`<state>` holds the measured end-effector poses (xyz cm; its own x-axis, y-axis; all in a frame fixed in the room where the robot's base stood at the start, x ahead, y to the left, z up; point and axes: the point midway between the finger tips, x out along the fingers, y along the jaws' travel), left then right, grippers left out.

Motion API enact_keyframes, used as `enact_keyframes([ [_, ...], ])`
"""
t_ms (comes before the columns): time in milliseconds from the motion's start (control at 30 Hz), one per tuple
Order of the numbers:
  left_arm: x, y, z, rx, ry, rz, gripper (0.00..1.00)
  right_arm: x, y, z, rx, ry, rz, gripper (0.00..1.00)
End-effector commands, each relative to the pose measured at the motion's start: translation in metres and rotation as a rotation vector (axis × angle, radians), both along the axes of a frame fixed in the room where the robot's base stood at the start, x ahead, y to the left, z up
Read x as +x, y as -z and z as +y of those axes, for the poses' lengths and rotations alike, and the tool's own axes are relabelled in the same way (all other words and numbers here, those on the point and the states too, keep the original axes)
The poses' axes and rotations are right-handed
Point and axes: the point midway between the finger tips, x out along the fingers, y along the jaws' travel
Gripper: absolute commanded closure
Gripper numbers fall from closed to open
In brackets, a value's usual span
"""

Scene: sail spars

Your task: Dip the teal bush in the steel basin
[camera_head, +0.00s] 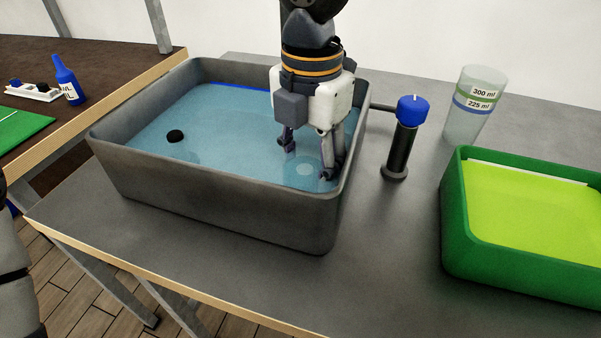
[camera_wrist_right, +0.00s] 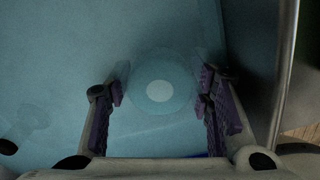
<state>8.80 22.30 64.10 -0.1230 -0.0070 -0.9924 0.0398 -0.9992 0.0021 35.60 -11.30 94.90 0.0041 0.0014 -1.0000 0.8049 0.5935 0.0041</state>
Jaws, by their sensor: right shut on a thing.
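The steel basin (camera_head: 230,205) is a grey tub of blue water on the grey table. My right gripper (camera_head: 310,165) reaches down into its right part, with the fingertips at or in the water. It is shut on the teal bush (camera_head: 304,172), a round piece with a pale centre that looks under the surface. In the right wrist view the bush (camera_wrist_right: 158,92) sits between the two purple-padded fingers (camera_wrist_right: 162,95). How deep it sits is hard to tell. My left gripper is not in view.
A black round piece (camera_head: 175,136) shows in the basin's left part. Right of the basin stand a black post with a blue knob (camera_head: 411,110), a clear marked cup (camera_head: 474,105) and a green tub (camera_head: 455,225) of yellow-green liquid. A blue bottle (camera_head: 67,80) stands on the left table.

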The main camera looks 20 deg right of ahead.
Motion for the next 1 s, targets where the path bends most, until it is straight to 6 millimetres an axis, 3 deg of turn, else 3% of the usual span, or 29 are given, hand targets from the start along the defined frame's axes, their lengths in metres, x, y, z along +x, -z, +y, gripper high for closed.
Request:
enact_keyframes([
  [300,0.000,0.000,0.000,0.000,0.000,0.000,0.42,0.003,0.000,0.005,0.001,0.000,0.000,0.86],
  [767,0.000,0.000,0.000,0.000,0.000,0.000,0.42,-0.002,0.000,-0.003,0.000,-0.001,0.000,0.86],
  [1000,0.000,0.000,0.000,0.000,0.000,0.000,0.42,-0.002,-0.026,-0.003,0.001,0.000,-0.003,0.86],
])
